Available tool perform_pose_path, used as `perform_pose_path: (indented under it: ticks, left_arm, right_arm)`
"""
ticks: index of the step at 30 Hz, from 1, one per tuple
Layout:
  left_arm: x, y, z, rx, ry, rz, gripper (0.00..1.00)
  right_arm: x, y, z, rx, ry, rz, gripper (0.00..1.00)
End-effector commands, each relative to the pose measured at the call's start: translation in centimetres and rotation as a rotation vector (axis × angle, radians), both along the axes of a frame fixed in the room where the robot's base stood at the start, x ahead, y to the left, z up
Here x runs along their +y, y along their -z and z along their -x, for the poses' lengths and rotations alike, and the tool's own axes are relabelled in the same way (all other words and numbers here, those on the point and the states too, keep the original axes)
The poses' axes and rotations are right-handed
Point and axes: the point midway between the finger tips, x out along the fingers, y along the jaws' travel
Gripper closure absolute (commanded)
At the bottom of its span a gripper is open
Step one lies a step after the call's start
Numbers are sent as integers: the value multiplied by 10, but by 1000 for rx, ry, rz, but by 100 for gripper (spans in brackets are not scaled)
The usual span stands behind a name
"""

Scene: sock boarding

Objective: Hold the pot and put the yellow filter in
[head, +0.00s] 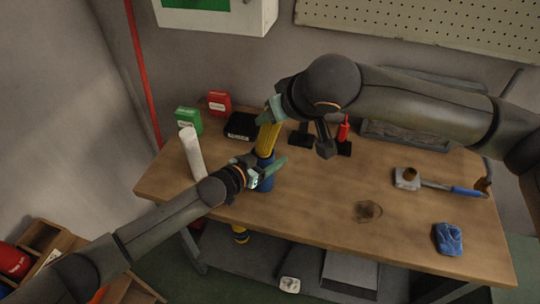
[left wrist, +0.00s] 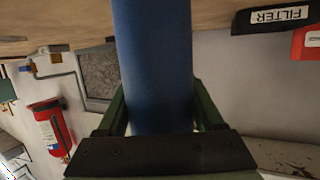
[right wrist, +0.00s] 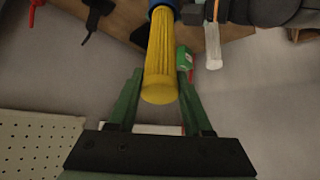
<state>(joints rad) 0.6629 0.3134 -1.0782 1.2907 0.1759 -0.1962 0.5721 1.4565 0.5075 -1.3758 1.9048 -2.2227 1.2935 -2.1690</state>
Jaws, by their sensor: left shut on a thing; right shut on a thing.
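The blue pot (head: 265,182) stands upright at the left part of the workbench. My left gripper (head: 258,176) is shut on the pot from the side, and the pot's blue wall (left wrist: 152,70) fills the space between its fingers in the left wrist view. The yellow ribbed filter (head: 267,140) is in line above the pot. My right gripper (head: 269,112) is shut on the filter's upper end. In the right wrist view the filter (right wrist: 160,55) runs to the pot's blue rim (right wrist: 164,4). How deep its lower end sits is hidden.
A white cylinder (head: 192,154), a green box (head: 188,121), a red box (head: 219,103) and a black FILTER box (head: 240,127) stand left and behind. A blue cloth (head: 447,238), a dark patch (head: 367,211) and a blue-handled tool (head: 466,191) lie right. The front middle is clear.

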Motion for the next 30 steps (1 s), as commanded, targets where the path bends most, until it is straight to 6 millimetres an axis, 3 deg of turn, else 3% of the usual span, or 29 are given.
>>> perform_pose_path:
  ticks: [5,6,14,23,30]
  left_arm:
    - [0,0,0,1,0,-1,92]
    - [0,0,0,1,0,-1,92]
    - [0,0,0,1,0,-1,92]
    - [0,0,0,1,0,-1,92]
    - [0,0,0,1,0,-1,92]
  right_arm:
    - [0,13,0,1,-1,0,100]
    - [0,12,0,-1,-1,-1,47]
    - [0,12,0,-1,0,0,18]
    - [0,11,1,-1,0,0,15]
    - [-10,-14,20,-6,-1,-1,15]
